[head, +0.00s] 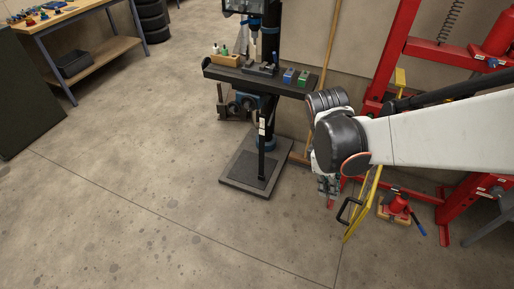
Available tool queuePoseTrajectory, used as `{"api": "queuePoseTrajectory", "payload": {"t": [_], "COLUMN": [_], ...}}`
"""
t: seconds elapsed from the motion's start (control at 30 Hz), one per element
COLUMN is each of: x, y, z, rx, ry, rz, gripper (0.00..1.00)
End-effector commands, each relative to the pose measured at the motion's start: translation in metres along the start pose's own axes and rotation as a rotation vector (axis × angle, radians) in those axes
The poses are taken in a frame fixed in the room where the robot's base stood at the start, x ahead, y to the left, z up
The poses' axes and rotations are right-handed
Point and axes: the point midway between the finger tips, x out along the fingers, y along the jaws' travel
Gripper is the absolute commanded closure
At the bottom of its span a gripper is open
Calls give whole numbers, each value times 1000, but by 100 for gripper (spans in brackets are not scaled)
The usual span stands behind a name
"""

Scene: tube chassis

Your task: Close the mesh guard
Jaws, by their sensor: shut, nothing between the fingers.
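The mesh guard (364,204) is a narrow yellow-framed panel in the head view, seen almost edge-on. It stands out from the red press frame (396,62) toward the front, so it looks swung open. A black handle (346,211) sticks out from its left side. My gripper (328,190) points down just above and left of the handle, and its fingers are shut and empty. I cannot tell whether it touches the guard. My white arm hides the upper part of the guard and the middle of the press.
A drill press with a small table (225,75) and floor base (243,176) stands left of my gripper. A red jack (397,206) sits on the floor right of the guard. A workbench (65,20) is at the back left. The front floor is clear.

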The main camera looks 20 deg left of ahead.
Motion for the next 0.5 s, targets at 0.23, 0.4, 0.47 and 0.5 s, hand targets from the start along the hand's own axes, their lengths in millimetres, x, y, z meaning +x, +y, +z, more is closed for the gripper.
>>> {"api": "queuePoseTrajectory", "payload": {"t": [0.23, 0.4, 0.47, 0.5], "x": [26, 54, 64, 70], "y": [-12, -11, -11, -11], "z": [-3, -4, -4, -4], "rx": [-21, -20, -20, -20], "ry": [0, 1, 1, 1], "rz": [5, 5, 5, 5], "gripper": [100, 100, 100, 100]}}
